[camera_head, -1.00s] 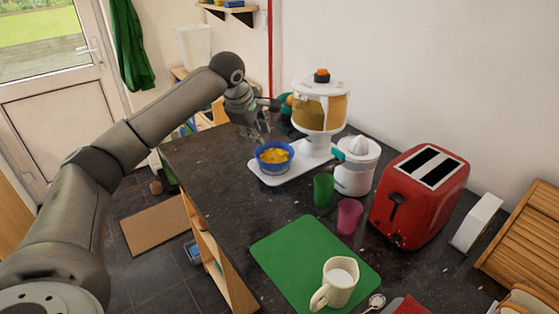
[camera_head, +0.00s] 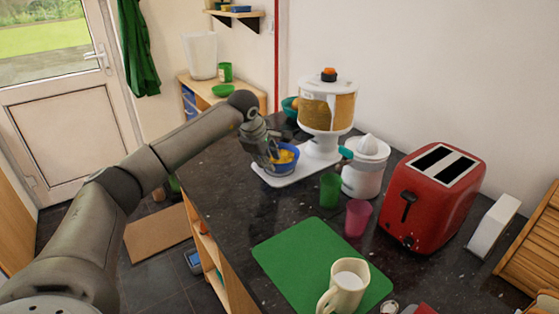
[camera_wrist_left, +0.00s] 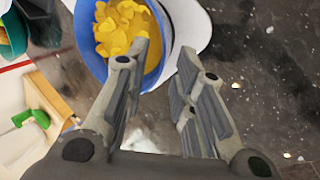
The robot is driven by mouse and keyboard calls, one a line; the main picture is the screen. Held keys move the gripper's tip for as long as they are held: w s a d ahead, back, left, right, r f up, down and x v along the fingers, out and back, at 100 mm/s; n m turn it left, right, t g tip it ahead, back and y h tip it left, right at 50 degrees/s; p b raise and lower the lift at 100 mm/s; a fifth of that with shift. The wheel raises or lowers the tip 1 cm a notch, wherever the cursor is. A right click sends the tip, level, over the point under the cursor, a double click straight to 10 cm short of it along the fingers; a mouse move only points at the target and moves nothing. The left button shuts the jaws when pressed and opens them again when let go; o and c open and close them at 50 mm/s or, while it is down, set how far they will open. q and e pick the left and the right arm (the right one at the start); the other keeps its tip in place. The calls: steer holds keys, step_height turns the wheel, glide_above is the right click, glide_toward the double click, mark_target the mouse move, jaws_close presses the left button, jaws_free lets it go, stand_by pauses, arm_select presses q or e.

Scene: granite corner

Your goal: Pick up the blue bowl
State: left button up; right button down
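The blue bowl (camera_head: 288,169) holds yellow-orange pieces and stands on the white base (camera_head: 276,181) of the kitchen appliance, on the dark counter. In the left wrist view the bowl (camera_wrist_left: 91,55) is at the top, partly behind the fingers. My left gripper (camera_head: 274,156) is at the bowl's left side in the head view and hides part of it. In the wrist view the left gripper (camera_wrist_left: 163,48) is open. One finger lies over the bowl's inside and the other outside it, with the rim between them. I cannot tell whether they touch it. My right gripper is not in view.
The white and orange appliance (camera_head: 327,105) stands right behind the bowl. A citrus juicer (camera_head: 365,172), green cup (camera_head: 330,190), pink cup (camera_head: 358,217) and red toaster (camera_head: 432,195) stand to the right. A green mat (camera_head: 290,260) with a cream jug (camera_head: 344,288) lies in front.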

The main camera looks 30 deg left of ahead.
arm_select(q)
steer(key=shift+p+x, duration=0.75)
steer(key=shift+x, duration=2)
steer(key=shift+c, duration=0.2)
steer(key=shift+r, duration=0.1)
jaws_close()
